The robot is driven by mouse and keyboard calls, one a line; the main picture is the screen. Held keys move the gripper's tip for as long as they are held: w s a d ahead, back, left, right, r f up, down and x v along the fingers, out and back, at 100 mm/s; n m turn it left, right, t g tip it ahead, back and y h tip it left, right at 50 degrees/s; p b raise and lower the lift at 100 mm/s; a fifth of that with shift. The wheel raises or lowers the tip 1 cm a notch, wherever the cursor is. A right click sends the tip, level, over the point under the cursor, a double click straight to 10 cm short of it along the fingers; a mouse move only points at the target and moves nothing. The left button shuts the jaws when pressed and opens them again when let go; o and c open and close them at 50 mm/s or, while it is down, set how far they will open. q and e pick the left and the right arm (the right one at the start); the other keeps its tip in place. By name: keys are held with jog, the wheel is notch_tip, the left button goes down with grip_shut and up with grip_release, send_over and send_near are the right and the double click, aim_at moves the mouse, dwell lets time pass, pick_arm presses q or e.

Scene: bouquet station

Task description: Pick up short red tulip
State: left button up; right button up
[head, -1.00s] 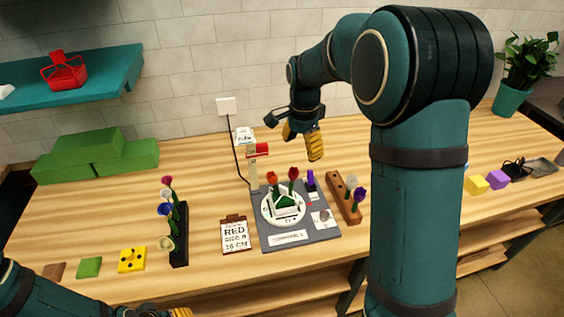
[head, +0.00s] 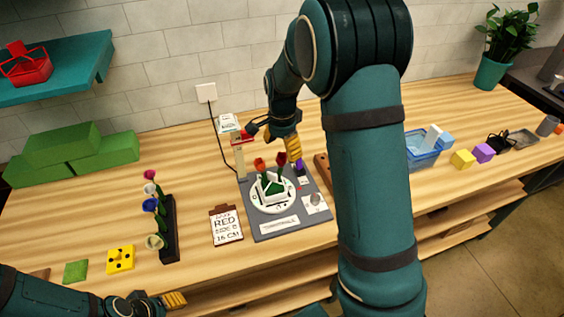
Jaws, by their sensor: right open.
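Two red tulips stand in a white and green holder on a round white dial: an orange-red one (head: 260,164) and a darker red one (head: 281,158) to its right. Which is shorter is hard to tell. The dial (head: 258,202) sits on a grey station board (head: 316,216). My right gripper (head: 294,156), with yellow fingers, is open and points down just right of the darker tulip's head. It holds nothing that I can see. My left gripper (head: 174,299) is low at the front left edge, its jaws unclear.
A card (head: 226,226) reading "RED" lies left of the board. A dark rack (head: 170,225) of flowers stands further left. A wooden block (head: 321,165) is partly hidden behind my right arm. A blue basket (head: 424,158) stands at right. Green blocks (head: 105,160) lie back left.

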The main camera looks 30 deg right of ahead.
notch_tip(320, 180, down, 5)
jog(key=shift+s+r, duration=0.1)
jog(key=shift+r, duration=0.1)
jog(key=c, duration=0.9)
jog(key=shift+r, duration=0.1)
jog(key=r, duration=0.4)
jog(key=d+r, duration=0.1)
jog(key=r, duration=0.2)
jog(key=shift+s+r, duration=0.1)
jog(key=shift+s, duration=0.15)
jog(key=s+a, duration=0.1)
jog(key=s, duration=0.3)
jog(key=s+a+p, duration=0.1)
jog(key=s, duration=0.4)
jog(key=s+a, duration=0.1)
jog(key=s, duration=0.3)
jog(key=shift+s+a+f, duration=0.1)
jog(key=shift+s+f, duration=0.1)
jog(key=shift+s, duration=0.05)
